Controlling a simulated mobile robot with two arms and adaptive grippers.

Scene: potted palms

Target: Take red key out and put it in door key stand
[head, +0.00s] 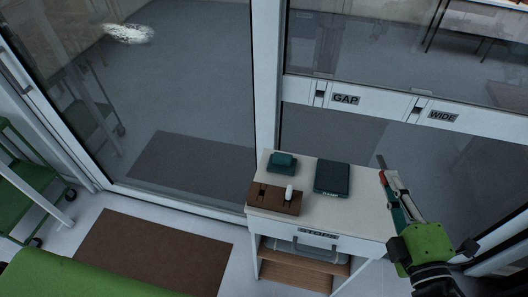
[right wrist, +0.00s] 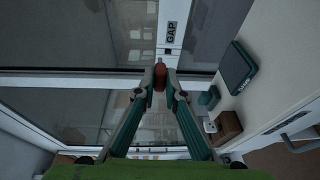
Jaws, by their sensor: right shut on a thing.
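My right gripper (head: 384,174) is raised past the right edge of the white table, pointing toward the glass wall. In the right wrist view its two fingers (right wrist: 160,88) are shut on a small red-brown thing, likely the red key (right wrist: 160,76); its shape is mostly hidden. A brown wooden block with slots (head: 263,200), perhaps the key stand, sits at the table's front left. A white piece (head: 289,192) stands upright in its right part. The block also shows in the right wrist view (right wrist: 229,127), right of the fingers. My left gripper is not seen.
On the white table (head: 345,216) are a teal object (head: 283,162) and a dark flat box (head: 332,177). Behind is a framed glass wall with GAP (head: 345,98) and WIDE (head: 443,116) labels beside small slots. A brown mat (head: 150,254) lies on the floor at left.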

